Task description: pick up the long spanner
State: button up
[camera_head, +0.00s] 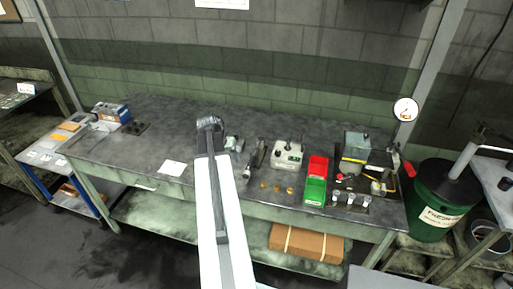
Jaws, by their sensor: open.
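My arm reaches up through the middle of the picture, and my gripper (210,124) is at its far end, over the back half of the workbench (120,160). Its jaws are small here, but the gripper is open and no held thing shows. I cannot make out the long spanner for certain. A slim, dark grey, elongated tool (251,160) lies on the bench to the right of my arm, apart from the gripper; I cannot tell whether it is a spanner. My arm hides part of the bench top.
A pale device (287,155), a red bin (318,166), a green bin (315,191) and a grey machine (356,147) crowd the bench's right side. A green drum (437,200) stands at right.

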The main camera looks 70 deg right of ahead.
jog(key=r+m, duration=0.1)
jog(key=m, duration=0.1)
send_over(252, 159)
jog(key=w+a, duration=0.1)
jog(key=a, duration=0.1)
jog(key=shift+w+d+f+b, duration=0.1)
jog(key=shift+d+f+b, duration=0.1)
jog(key=shift+f+b, duration=0.95)
jog(key=b+x, duration=0.4)
jog(key=x, duration=0.1)
jog(key=shift+s+d+f+b, duration=0.1)
jog(key=shift+s+d+b, duration=0.15)
jog(key=shift+s+b, duration=0.15)
jog(key=shift+c, duration=0.3)
grip_shut()
